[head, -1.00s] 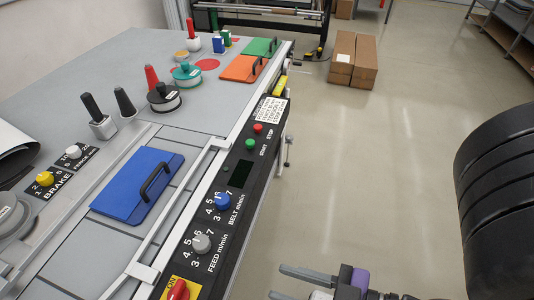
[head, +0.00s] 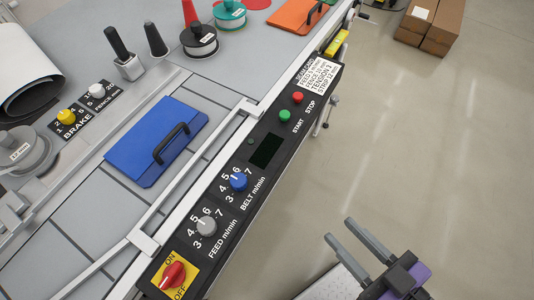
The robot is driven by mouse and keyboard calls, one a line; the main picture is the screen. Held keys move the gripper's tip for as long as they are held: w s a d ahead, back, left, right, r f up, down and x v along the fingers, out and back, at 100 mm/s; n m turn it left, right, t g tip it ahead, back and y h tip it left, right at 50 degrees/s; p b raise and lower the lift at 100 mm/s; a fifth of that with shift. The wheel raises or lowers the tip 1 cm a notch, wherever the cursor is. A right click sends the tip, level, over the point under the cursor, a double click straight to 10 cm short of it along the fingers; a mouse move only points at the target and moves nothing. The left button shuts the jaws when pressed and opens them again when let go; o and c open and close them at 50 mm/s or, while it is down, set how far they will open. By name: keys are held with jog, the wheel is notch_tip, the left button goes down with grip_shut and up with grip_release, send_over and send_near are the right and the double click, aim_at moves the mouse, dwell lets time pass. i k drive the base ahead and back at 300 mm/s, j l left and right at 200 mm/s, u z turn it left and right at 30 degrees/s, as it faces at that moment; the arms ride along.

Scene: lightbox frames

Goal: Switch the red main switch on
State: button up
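The red main switch (head: 172,275) is a rotary knob on a yellow plate (head: 189,267) at the near end of the black control panel, low in the head view. ON is printed at the plate's upper side and OFF at its lower side. The knob's handle slants from lower left to upper right; I cannot tell its exact setting. My gripper (head: 350,231) is at the lower right, over the floor, to the right of the panel and apart from it. Its two dark fingers are spread, with nothing between them.
The panel also carries a grey FEED knob (head: 206,227), a blue BELT knob (head: 238,181), a dark display (head: 266,150), a green START button (head: 285,115) and a red STOP button (head: 297,97). A metal rail (head: 185,192) runs beside it.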

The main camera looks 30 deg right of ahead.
aim_at(174, 276)
jog(key=i+j+u, duration=0.15)
jog(key=u, duration=0.7)
jog(key=k, duration=0.7)
